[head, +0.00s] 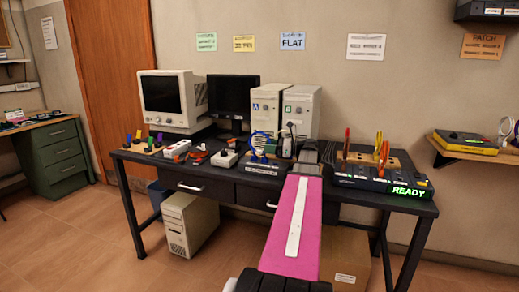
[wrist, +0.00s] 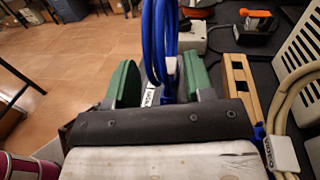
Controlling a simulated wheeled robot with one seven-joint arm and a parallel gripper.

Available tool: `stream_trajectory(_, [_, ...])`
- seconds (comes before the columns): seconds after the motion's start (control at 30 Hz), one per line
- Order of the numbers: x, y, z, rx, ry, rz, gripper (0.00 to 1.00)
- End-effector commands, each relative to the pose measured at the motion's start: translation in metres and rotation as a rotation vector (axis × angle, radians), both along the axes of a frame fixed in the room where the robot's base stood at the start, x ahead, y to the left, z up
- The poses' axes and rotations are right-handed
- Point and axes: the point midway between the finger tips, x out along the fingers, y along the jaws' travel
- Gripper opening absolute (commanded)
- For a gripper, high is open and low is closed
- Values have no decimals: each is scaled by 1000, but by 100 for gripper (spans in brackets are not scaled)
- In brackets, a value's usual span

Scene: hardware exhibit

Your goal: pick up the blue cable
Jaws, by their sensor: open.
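My gripper (wrist: 160,82) is open, with one green-padded finger on each side of the cable's lower part. I cannot tell whether either finger touches it. In the head view my pink arm reaches over the desk, and the fingertips are hard to make out.
A beige cable (wrist: 285,110) with a white tag hangs close on the right in the wrist view, beside a wooden piece (wrist: 239,85). A grey box (head: 224,158) stands left of the blue cable. Computer towers (head: 266,108) stand behind. A READY panel (head: 408,191) is at right.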

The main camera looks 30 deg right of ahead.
Motion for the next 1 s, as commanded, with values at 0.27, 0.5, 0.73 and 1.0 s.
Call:
stream_trajectory(0.27, [16,20,0,0,0,1,47])
stream_trajectory(0.5, [16,19,0,0,0,0,15])
stream_trajectory(0.73, [15,19,0,0,0,1,0])
stream_trajectory(1.0, [15,19,4,0,0,1,0])
